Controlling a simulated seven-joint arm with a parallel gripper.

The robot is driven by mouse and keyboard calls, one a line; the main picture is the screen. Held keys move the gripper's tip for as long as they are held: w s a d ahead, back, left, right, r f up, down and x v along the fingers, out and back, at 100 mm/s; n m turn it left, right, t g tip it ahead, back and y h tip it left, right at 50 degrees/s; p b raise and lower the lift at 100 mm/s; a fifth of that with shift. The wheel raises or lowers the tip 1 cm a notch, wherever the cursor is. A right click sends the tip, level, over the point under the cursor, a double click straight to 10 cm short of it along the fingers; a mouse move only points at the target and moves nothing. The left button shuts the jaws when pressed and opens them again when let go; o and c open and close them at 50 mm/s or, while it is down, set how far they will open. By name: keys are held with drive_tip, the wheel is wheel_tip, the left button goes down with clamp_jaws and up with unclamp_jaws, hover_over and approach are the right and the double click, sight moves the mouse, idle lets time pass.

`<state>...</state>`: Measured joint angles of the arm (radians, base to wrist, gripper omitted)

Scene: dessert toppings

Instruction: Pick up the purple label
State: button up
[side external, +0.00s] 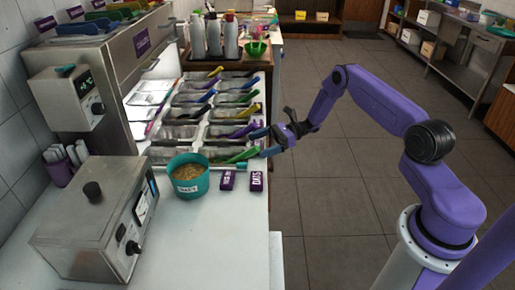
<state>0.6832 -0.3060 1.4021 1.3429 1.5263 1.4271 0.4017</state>
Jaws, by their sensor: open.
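Two small purple labels with white lettering lie on the white counter's right part. One label (227,179) is just right of the teal tub, and the other label (257,182) is nearer the counter's right edge. The text on the right one seems to read "OATS"; the left one is too small to read surely. My gripper (263,142) is open, with its blue fingers pointing left. In the picture it is above the labels, by the right end of the topping trays, apart from both labels. Nothing shows between its fingers.
A teal tub (188,183) of grainy topping stands left of the labels. Topping trays (182,132) with coloured-handled scoops lie behind. A steel machine (95,225) stands at the left. The counter (215,245) in front of the labels is clear. A larger purple sign (142,43) is on a steel cabinet.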

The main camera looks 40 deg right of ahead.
drive_tip(key=shift+c, duration=0.3)
drive_tip(key=c, duration=0.9)
